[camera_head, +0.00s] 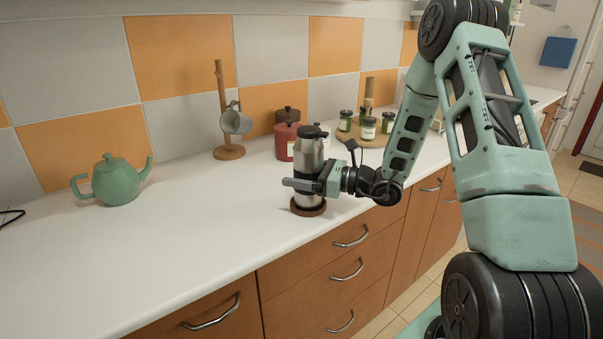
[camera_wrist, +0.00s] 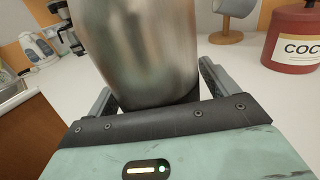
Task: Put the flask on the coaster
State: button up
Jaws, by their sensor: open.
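The flask (camera_head: 311,149) is a steel cylinder with a black lid, standing upright in the head view. It stands on or directly over the round brown coaster (camera_head: 308,207) near the counter's front edge; the exact contact is hard to tell. My gripper (camera_head: 300,185) is around the lower part of the flask, with its fingers on either side and open. In the wrist view the flask (camera_wrist: 145,45) fills the space between the fingers, close to the palm. The coaster is not seen in the wrist view.
A green teapot (camera_head: 117,181) stands to the left. Behind are a mug tree (camera_head: 229,152) with a grey mug, red canister (camera_head: 286,141) and a round wooden board (camera_head: 362,139) with several jars. The white counter (camera_head: 200,240) is clear left of the flask.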

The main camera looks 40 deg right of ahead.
jog(key=shift+r, duration=0.15)
jog(key=b+v, duration=0.1)
jog(key=v, duration=1.1)
